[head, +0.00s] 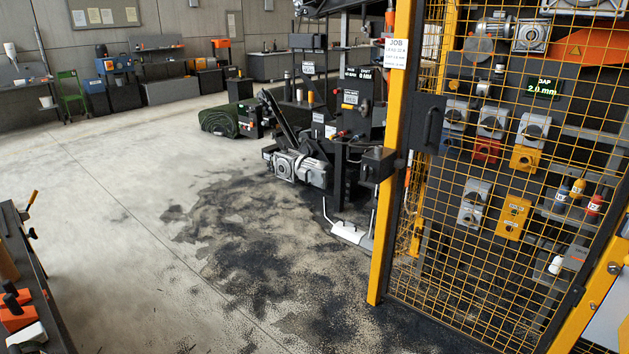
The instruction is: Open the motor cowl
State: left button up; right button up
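I cannot tell for sure which part is the motor cowl. A grey ribbed motor and gearbox (300,168) sits low on the dark machine in the middle of the head view. Another grey motor (494,25) sits high behind the yellow mesh at the upper right. I see no clearly opened cover on either. Neither of my grippers shows in the head view.
A yellow-framed mesh guard (392,150) with a dark handle (433,127) stands close on the right, with switches behind it. A bench (30,275) edges in at lower left. Dark crumbs (260,235) litter the floor. The floor at left centre is clear.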

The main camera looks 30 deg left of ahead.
aim_at(314, 177)
jog(key=i+j+u, duration=0.3)
jog(key=i+u, duration=0.25)
jog(key=i, duration=0.2)
jog(key=i+j+u, duration=0.45)
jog(key=i, duration=0.3)
jog(key=i+u, duration=0.5)
jog(key=i, duration=0.25)
jog(key=i+l+u, duration=0.25)
jog(key=i+u, duration=0.2)
jog(key=i, duration=0.35)
jog(key=i+z, duration=0.2)
jog(key=i, duration=0.25)
jog(key=i+z, duration=0.25)
jog(key=i, duration=0.25)
jog(key=i+z, duration=0.2)
jog(key=i, duration=0.25)
jog(key=i+j+z, duration=0.2)
jog(key=i, duration=0.25)
jog(key=i+j+z, duration=0.2)
jog(key=i+j, duration=0.1)
jog(key=i, duration=0.1)
